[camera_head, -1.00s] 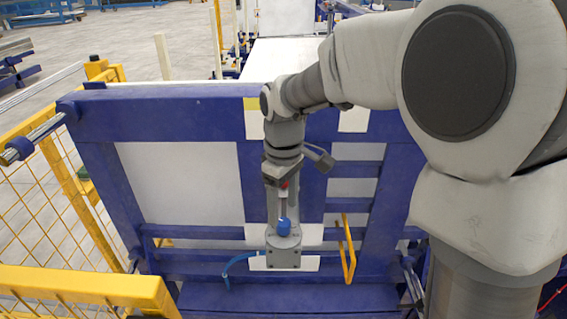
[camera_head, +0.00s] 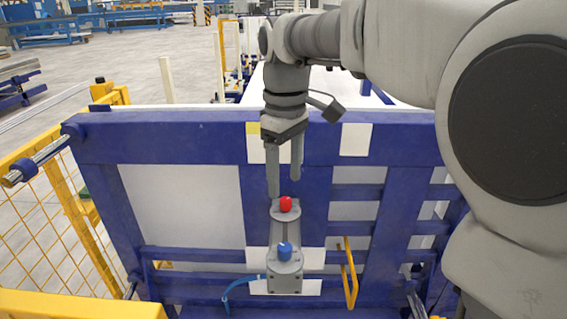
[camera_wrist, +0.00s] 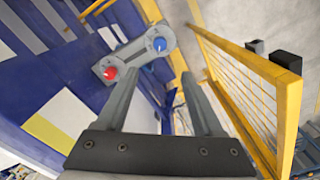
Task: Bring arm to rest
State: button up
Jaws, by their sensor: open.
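My gripper (camera_head: 284,187) is open and empty, pointing down in front of the blue frame. Its two fingers also show in the wrist view (camera_wrist: 152,92), apart, with nothing between their tips. In the head view a red knob (camera_head: 286,204) sits just below the fingertips on a grey fixture (camera_head: 284,284). A blue knob (camera_head: 284,251) sits lower on the same fixture. In the wrist view the red knob (camera_wrist: 110,73) and the blue knob (camera_wrist: 159,44) lie beyond the fingertips. Whether a finger touches the red knob cannot be told.
A blue frame (camera_head: 190,137) with white panels stands behind the gripper. A yellow mesh fence (camera_head: 60,205) is at the left, with a yellow rail (camera_head: 70,304) in front. A yellow handle (camera_head: 350,275) stands right of the fixture. Open floor (camera_head: 130,60) lies behind at the left.

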jog(key=s+d+f+m+t, duration=0.2)
jog(key=s+d+m, duration=0.3)
jog(key=s, duration=0.4)
jog(key=s+d+f+m+t, duration=0.2)
jog(key=s+d+m+t, duration=0.1)
jog(key=s+d+m, duration=0.2)
jog(key=s+d, duration=0.2)
jog(key=s, duration=0.1)
jog(key=shift+s+d+f+m+t, duration=0.3)
jog(key=shift+s+d+f, duration=0.05)
jog(key=shift+s+f, duration=0.05)
jog(key=c, duration=0.3)
jog(key=shift+s, duration=0.1)
